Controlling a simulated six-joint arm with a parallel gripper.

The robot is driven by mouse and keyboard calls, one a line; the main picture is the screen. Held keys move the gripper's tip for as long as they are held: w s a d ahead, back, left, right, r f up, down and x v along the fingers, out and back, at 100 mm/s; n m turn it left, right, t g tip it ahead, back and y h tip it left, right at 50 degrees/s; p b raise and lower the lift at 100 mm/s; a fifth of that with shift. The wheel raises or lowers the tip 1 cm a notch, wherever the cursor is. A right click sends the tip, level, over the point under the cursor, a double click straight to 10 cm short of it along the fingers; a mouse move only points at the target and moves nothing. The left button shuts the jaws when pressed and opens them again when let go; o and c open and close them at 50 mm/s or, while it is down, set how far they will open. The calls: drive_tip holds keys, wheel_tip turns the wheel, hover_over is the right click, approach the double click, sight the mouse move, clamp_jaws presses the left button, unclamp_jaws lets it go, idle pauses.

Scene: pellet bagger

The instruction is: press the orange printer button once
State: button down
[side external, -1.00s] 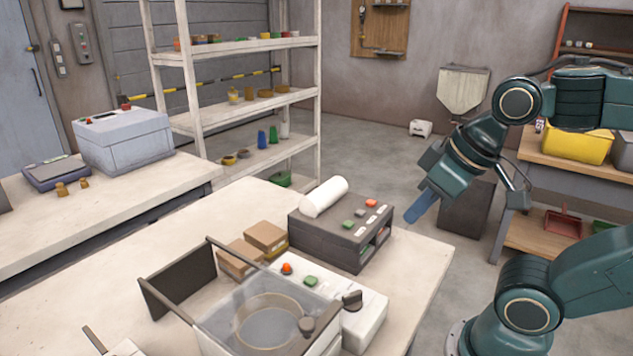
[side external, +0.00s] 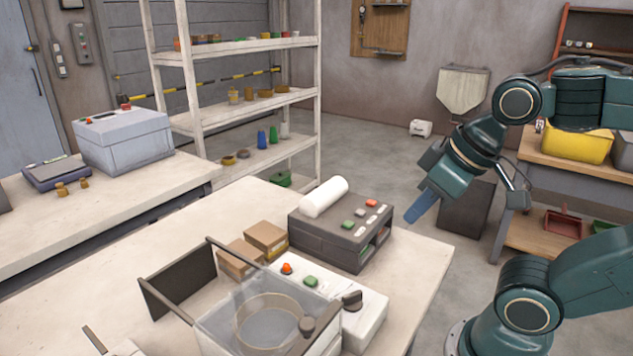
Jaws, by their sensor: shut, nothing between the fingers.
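The printer (side external: 325,245) is a dark grey box with a white roll (side external: 324,197) on top, standing near the table's far right edge. Its orange button (side external: 371,203) is at the back right of its top face, beside green and white buttons. My gripper (side external: 408,220) has blue fingers, shut and empty, pointing down and left. In the picture the fingertips are just right of the printer, apart from the orange button. How far they are from it in depth is hard to tell.
A white machine (side external: 365,318) with a clear-lidded chamber, an orange knob (side external: 287,268) and a green button stands in front. Two cardboard boxes (side external: 266,238) sit left of the printer. The table's left part (side external: 110,280) is bare.

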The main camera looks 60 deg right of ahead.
drive_tip(key=shift+w, duration=0.1)
drive_tip(key=m+t+h, duration=0.3)
drive_tip(key=m+h, duration=0.1)
drive_tip(key=m, duration=1)
hover_over(374, 203)
drive_tip(key=shift+f, duration=2.5)
drive_tip(key=shift+a+f, duration=0.1)
drive_tip(key=shift+f, duration=0.1)
drive_tip(key=shift+f, duration=4.2)
